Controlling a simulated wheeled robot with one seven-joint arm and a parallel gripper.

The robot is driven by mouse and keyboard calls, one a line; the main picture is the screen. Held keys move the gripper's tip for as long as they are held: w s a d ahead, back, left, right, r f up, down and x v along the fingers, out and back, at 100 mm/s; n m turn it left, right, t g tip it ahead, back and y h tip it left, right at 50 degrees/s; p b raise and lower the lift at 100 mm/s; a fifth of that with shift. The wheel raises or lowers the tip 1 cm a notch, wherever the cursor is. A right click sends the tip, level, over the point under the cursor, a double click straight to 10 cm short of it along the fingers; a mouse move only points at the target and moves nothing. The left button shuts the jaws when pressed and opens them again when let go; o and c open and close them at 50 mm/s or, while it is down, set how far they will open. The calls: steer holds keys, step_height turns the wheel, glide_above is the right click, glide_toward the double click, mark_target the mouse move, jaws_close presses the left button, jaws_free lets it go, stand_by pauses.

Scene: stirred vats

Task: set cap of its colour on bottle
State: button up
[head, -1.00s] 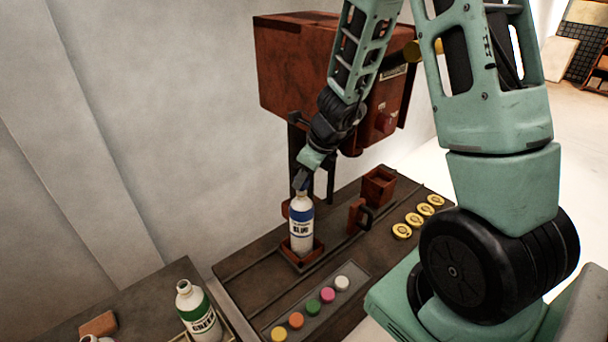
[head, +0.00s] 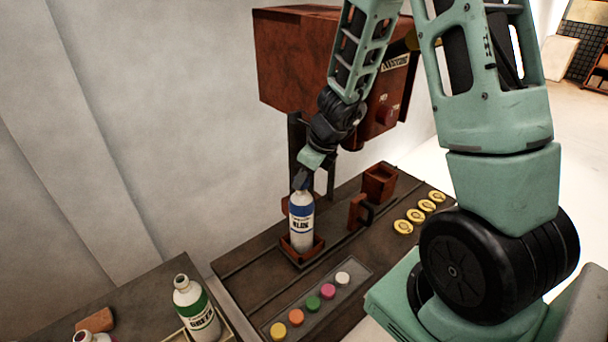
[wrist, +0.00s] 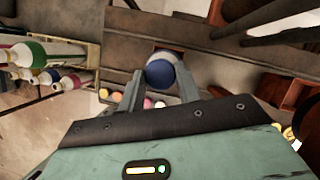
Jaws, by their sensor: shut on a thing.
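A white bottle with a blue label band (head: 301,228) stands upright in a small red square holder (head: 303,257) on the dark bench. My gripper (head: 300,181) is directly above it, with its fingertips at the bottle's top. In the wrist view my gripper (wrist: 161,80) is shut on a round blue cap (wrist: 159,73), with a finger on each side. The cap is over the bottle's mouth. I cannot tell whether it is fully seated, because the fingers hide the neck. In the head view the cap is mostly hidden.
A tray (head: 350,280) holds several caps: yellow, orange, green, pink and white. A green-banded bottle (head: 195,305) stands uncapped at front left. A red machine (head: 300,65) rises behind my gripper. A red open box (head: 379,182) and several gold discs (head: 415,215) are to the right.

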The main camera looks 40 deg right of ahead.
steer(key=o, duration=1)
steer(key=p+v, duration=0.3)
steer(key=v, duration=0.4)
steer(key=shift+r, duration=0.3)
